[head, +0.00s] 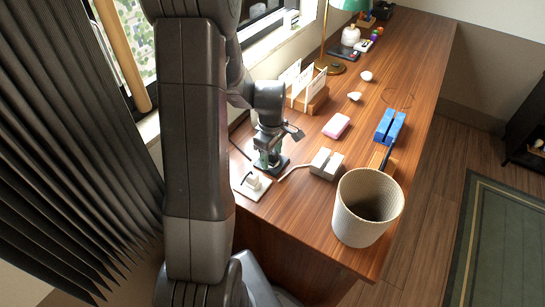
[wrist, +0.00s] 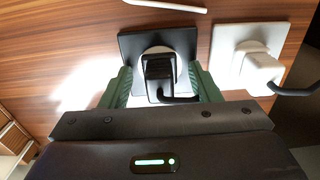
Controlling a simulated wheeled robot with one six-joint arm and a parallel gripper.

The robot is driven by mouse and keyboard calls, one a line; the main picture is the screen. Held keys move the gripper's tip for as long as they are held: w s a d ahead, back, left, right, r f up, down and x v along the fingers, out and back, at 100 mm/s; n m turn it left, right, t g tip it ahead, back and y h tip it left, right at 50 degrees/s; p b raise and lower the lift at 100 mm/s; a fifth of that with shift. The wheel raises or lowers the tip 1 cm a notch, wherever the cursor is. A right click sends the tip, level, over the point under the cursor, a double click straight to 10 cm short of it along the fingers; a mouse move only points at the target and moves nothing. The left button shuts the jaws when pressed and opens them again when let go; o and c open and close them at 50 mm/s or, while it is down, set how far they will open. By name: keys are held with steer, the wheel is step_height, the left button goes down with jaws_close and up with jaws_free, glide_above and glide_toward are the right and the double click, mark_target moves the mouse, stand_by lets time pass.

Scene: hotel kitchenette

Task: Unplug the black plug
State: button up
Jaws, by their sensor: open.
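The black plug (wrist: 158,70) sits in a round white socket on a black square plate (wrist: 128,44), with its black cord leaving toward the right. My gripper (wrist: 162,82) is open, with one green finger on each side of the plug. I cannot tell whether the fingers touch it. In the head view my gripper (head: 268,158) points down over the black plate (head: 281,168), and the plug there is mostly hidden behind it.
A white plate (head: 243,189) with a white plug (wrist: 260,72) lies next to the black one. A grey two-slot block (head: 326,164), a ribbed bin (head: 362,217), a pink sponge (head: 336,125) and a wooden holder with cards (head: 310,103) stand around on the wooden counter (head: 300,205).

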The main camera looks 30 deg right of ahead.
jaws_close()
steer(key=shift+r, duration=0.2)
steer(key=shift+r+p, duration=2.15)
steer(key=shift+r, duration=0.7)
